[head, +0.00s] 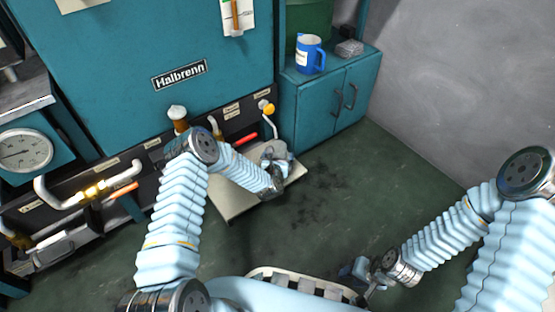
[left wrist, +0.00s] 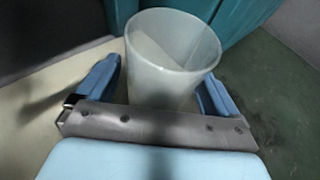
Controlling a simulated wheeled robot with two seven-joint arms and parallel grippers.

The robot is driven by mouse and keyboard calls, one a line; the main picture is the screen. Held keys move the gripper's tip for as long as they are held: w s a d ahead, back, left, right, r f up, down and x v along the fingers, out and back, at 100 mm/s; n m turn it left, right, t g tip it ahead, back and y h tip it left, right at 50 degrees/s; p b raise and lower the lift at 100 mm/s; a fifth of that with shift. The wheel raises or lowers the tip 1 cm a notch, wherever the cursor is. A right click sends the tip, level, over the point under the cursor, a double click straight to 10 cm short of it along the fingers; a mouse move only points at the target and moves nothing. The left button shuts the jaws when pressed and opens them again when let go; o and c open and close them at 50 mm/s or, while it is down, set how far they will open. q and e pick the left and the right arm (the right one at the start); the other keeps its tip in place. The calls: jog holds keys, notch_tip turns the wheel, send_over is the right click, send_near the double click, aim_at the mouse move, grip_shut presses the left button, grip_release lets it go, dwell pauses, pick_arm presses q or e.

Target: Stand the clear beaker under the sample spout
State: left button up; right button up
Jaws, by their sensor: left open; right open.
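The clear, frosted beaker (left wrist: 172,75) stands upright between the two blue fingers of my left gripper (left wrist: 160,82) in the left wrist view. The fingers are open, one on each side of it. In the head view my left gripper (head: 275,165) is small and partly hides the beaker, over the beige plate (head: 238,204). The sample spout (head: 270,127) is a thin bent pale pipe just above the gripper in the picture; whether the beaker is exactly under its mouth I cannot tell. My right gripper (head: 364,276) is open and empty at the bottom, far from the beaker.
The teal Halbrenn machine (head: 150,75) rises behind, with valves and pipes along its lower front. A red handle (head: 245,140) lies left of the spout. A teal cabinet (head: 328,100) with a blue jug (head: 309,55) stands at right. Open dark floor (head: 380,190) lies right of the plate.

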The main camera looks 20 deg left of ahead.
pick_arm(q)
jog(key=p+v, duration=0.3)
jog(key=v, duration=0.8)
jog(key=shift+s+r, duration=0.2)
jog(key=shift+s, duration=0.1)
jog(key=s+d+f+m+g+h, duration=0.1)
jog(key=s+d+m+g+h, duration=0.3)
jog(key=m, duration=0.5)
jog(key=s+d+f+m+g+h, duration=0.1)
jog(key=s+d+m+g, duration=0.1)
jog(key=s+m, duration=0.65)
jog(key=s+r+m+g, duration=0.1)
jog(key=s+m+g, duration=0.6)
jog(key=s+m, duration=0.7)
jog(key=m, duration=0.4)
jog(key=shift+s+h, duration=0.3)
jog(key=shift+s, duration=0.05)
jog(key=shift+d, duration=0.15)
jog(key=shift+c, duration=0.2)
